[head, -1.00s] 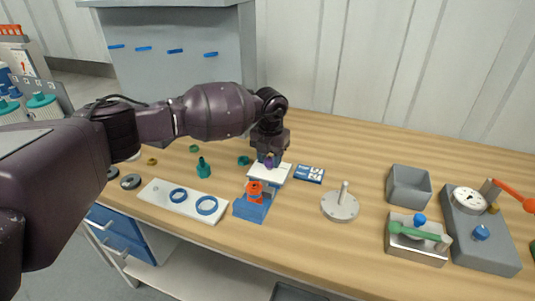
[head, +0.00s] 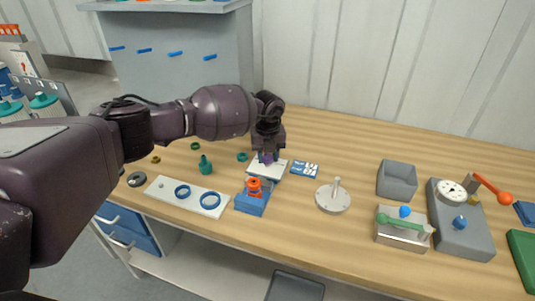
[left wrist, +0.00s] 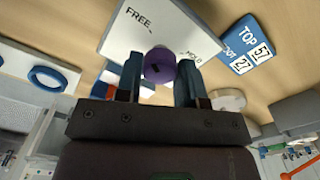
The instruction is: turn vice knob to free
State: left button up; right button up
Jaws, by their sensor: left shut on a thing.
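The vice is a blue block (head: 251,204) with an orange-red part on top (head: 254,186), near the table's front edge. Behind it lies a white plate (head: 281,170), which in the left wrist view (left wrist: 199,24) bears the word FREE and a second, partly hidden word. A purple knob (left wrist: 159,66) with a dark mark sits at this plate. My left gripper (left wrist: 158,78) comes down from above with its two fingers on either side of the knob, shut on it. In the head view the gripper (head: 268,157) hides most of the knob. My right gripper is not in view.
A blue and white card (head: 305,169) lies right of the plate. A white strip with two blue rings (head: 160,189) lies left. To the right stand a round base with a peg (head: 333,198), a grey box (head: 397,180) and a metal block with a green handle (head: 403,231).

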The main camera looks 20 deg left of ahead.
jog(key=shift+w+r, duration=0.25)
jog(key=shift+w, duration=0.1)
